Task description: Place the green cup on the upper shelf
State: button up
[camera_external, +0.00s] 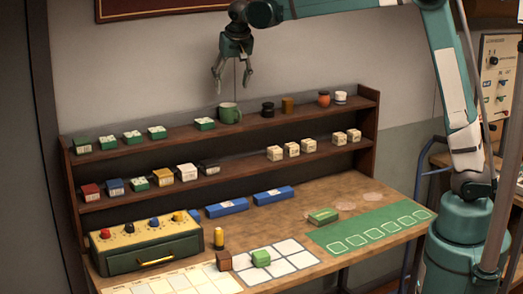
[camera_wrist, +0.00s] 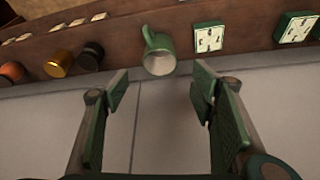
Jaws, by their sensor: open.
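The green cup (camera_external: 230,113) stands on the upper shelf (camera_external: 255,126), between a green-and-white box and a small black jar. In the wrist view the green cup (camera_wrist: 159,52) shows its pale inside, with its handle pointing to the top left. My gripper (camera_external: 232,88) is open and empty above the upper shelf, a little above the cup. In the wrist view my gripper's fingers (camera_wrist: 158,88) are spread apart, with the cup beyond the gap between them and not touched.
Small boxes (camera_external: 188,172) fill parts of the lower shelf. A drawer unit (camera_external: 145,240) stands on the table (camera_external: 370,225).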

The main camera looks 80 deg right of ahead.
jog(key=shift+s+a+r, duration=0.1)
jog(key=shift+r, duration=0.25)
dwell(0.7)
jog(key=s+a+r+n+t+y, duration=0.1)
jog(key=s+a+n, duration=0.2)
jog(key=s+a, duration=0.7)
jog(key=s+a+n+t, duration=0.1)
jog(key=s+a+n, duration=0.2)
jog(key=s+a, duration=0.65)
jog(key=s+a+f+n+t+y, duration=0.1)
jog(key=s+a+f, duration=0.2)
jog(key=s, duration=0.5)
jog(key=s+a+f+n, duration=0.2)
jog(key=s+f, duration=0.3)
jog(key=s, duration=0.4)
jog(key=s+a+f+n+t+y, duration=0.1)
jog(key=s+a+f, duration=0.3)
jog(key=s, duration=0.4)
jog(key=shift+s+a+f+n+t+y, duration=0.2)
jog(key=shift+a+f+n+t+y, duration=0.1)
jog(key=shift+f+n, duration=0.25)
